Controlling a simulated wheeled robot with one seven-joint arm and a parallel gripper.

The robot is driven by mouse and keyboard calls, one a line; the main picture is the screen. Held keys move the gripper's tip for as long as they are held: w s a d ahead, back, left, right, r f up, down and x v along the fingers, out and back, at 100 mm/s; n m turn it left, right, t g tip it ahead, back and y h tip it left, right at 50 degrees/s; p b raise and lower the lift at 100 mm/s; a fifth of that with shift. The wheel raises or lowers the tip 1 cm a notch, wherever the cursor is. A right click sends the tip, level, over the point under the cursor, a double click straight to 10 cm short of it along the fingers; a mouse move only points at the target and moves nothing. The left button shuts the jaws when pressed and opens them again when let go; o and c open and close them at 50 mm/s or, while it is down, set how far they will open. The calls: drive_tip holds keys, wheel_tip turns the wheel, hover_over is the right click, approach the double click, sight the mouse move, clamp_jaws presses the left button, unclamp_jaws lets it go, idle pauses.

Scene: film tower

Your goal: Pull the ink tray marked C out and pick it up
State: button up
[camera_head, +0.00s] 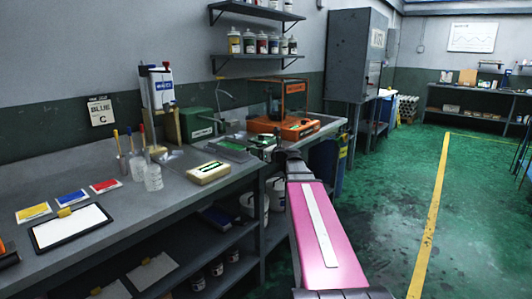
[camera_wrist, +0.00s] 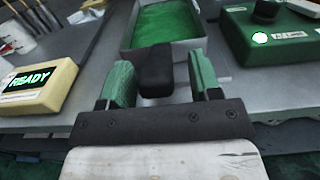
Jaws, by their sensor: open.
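A grey-rimmed tray (camera_wrist: 133,32) with a green inside lies on the bench ahead of my gripper in the wrist view; it also shows in the head view (camera_head: 228,150). No letter is readable on it. A black block-like handle (camera_wrist: 156,72) at its near side stands between my fingers. My gripper (camera_wrist: 160,85) is open, with a green-padded finger on each side of the handle. The left finger looks close to the handle and a gap shows at the right; I cannot tell whether either touches. A wall card (camera_head: 100,110) reads "BLUE C".
A cream box reading READY (camera_wrist: 35,85) is left of my gripper. A green box with a black knob (camera_wrist: 270,42) is at the right. An orange-framed machine (camera_head: 285,125) stands farther along the bench. A clipboard (camera_head: 70,226) and colour cards lie nearer. Green floor on the right is clear.

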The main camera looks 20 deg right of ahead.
drive_tip(key=shift+w+a, duration=0.35)
drive_tip(key=shift+w, duration=0.1)
clamp_jaws()
drive_tip(key=shift+s, duration=0.1)
